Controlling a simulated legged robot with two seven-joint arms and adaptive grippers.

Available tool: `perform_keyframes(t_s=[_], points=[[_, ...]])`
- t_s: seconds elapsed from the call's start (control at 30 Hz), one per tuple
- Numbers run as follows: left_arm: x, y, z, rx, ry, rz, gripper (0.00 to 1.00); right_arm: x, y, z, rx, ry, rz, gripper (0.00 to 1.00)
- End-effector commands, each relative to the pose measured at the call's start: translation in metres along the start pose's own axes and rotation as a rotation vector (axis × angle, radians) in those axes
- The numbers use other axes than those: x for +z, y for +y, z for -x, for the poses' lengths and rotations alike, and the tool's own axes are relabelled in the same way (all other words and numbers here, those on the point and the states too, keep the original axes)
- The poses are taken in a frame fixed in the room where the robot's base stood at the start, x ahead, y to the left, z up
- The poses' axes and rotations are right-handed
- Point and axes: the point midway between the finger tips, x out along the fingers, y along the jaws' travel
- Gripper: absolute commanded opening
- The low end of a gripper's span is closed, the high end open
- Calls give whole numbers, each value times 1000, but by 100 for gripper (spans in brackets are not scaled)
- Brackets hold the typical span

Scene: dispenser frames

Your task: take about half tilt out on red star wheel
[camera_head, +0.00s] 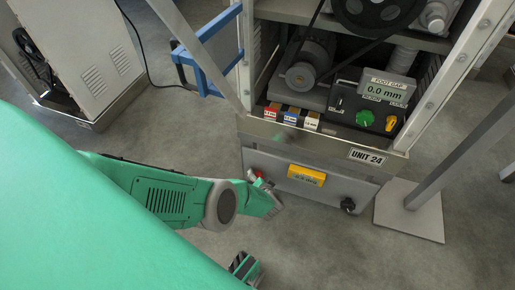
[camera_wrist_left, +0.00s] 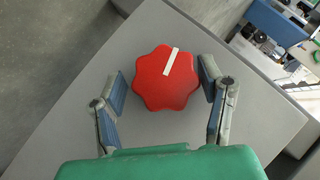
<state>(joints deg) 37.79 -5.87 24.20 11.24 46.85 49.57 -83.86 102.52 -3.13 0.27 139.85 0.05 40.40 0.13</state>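The red star wheel (camera_wrist_left: 165,82) is a lobed knob with a white pointer line on its top, mounted on a flat grey panel. In the left wrist view the line points up and slightly right. My left gripper (camera_wrist_left: 162,72) is open, with one blue-padded finger on each side of the wheel. The right finger looks close to the wheel and the left one leaves a small gap. In the head view my left gripper (camera_head: 265,187) is at the left end of the grey panel and hides most of the wheel. My right gripper does not show clearly.
The grey panel (camera_head: 340,185) hangs under the UNIT 24 housing and carries a yellow display (camera_head: 306,176) and a black knob (camera_head: 348,205). Above are a green knob (camera_head: 365,118) and a yellow handle (camera_head: 391,123). A blue frame (camera_head: 205,60) stands at the left.

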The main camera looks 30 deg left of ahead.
Motion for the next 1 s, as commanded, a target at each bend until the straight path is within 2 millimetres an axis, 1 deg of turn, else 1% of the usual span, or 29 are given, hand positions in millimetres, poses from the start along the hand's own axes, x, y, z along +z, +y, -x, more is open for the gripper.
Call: perform_keyframes(t_s=[0.37,0.57,0.73,0.9,1.0], points=[[0,-3,-2,-6,0,1,69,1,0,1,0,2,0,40],[-2,0,3,-3,-2,1,69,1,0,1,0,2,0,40],[-2,1,13,-2,-2,0,69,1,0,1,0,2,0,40],[0,-5,23,-7,0,-3,69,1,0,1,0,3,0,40],[-1,-3,37,-5,0,-1,69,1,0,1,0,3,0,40]])
